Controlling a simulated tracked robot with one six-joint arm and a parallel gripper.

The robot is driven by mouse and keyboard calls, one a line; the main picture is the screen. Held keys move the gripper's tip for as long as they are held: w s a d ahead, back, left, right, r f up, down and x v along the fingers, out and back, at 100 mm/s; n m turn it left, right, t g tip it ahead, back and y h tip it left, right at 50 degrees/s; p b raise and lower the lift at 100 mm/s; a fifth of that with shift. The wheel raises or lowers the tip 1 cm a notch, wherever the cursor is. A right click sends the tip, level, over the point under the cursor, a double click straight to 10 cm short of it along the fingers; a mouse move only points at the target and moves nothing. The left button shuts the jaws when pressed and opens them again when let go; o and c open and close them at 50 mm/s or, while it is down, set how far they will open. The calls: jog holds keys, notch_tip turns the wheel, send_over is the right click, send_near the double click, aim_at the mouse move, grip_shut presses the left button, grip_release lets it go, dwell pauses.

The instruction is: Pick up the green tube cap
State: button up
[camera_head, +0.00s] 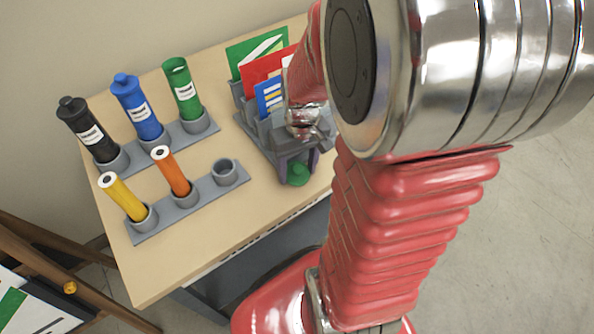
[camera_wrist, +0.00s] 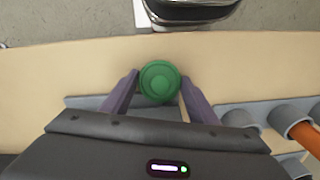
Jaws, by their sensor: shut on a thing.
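The green tube cap (camera_wrist: 159,81) is a round green disc with a raised centre, held between the two fingers of my gripper (camera_wrist: 160,92) in the wrist view. In the head view the cap (camera_head: 298,174) shows at the lower end of my gripper (camera_head: 297,168), near the table's right side. My gripper is shut on the cap. I cannot tell whether the cap still touches the table. A green tube (camera_head: 183,88) stands uncapped in the back rack, with its top open.
The back rack (camera_head: 172,146) also holds a black tube (camera_head: 89,132) and a blue tube (camera_head: 138,108), both capped. The front rack (camera_head: 184,217) holds a yellow tube (camera_head: 123,198), an orange tube (camera_head: 171,172) and an empty socket. A grey sorter (camera_head: 262,137) with coloured cards stands beside my gripper.

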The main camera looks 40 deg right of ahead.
aim_at(297, 168)
jog(key=shift+c, duration=1.3)
notch_tip(297, 168, up, 18)
